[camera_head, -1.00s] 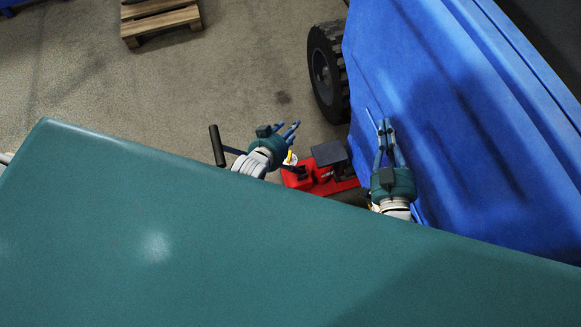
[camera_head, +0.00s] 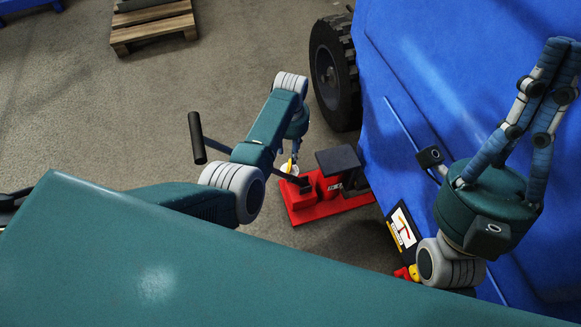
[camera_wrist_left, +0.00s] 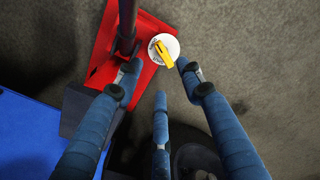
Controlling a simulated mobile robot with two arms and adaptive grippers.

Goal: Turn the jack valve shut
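The red floor jack (camera_head: 325,200) stands on the concrete beside the blue machine, with a dark pad on top and a black-gripped handle (camera_head: 197,138). Its valve (camera_head: 290,168) is a white dial with a yellow knob. In the left wrist view the valve (camera_wrist_left: 162,50) lies just beyond my left fingertips, with lettering on the dial too small to read. My left gripper (camera_wrist_left: 158,73) is open above the valve, its fingers spread and empty; in the head view my arm partly hides it. My right gripper (camera_head: 565,48) is raised before the blue machine, empty, its fingers apart.
The blue machine (camera_head: 400,110) fills the right side, with a black tyre (camera_head: 335,75) beside it. A label plate (camera_head: 403,230) is near my right wrist. A wooden pallet (camera_head: 150,25) lies at the back left.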

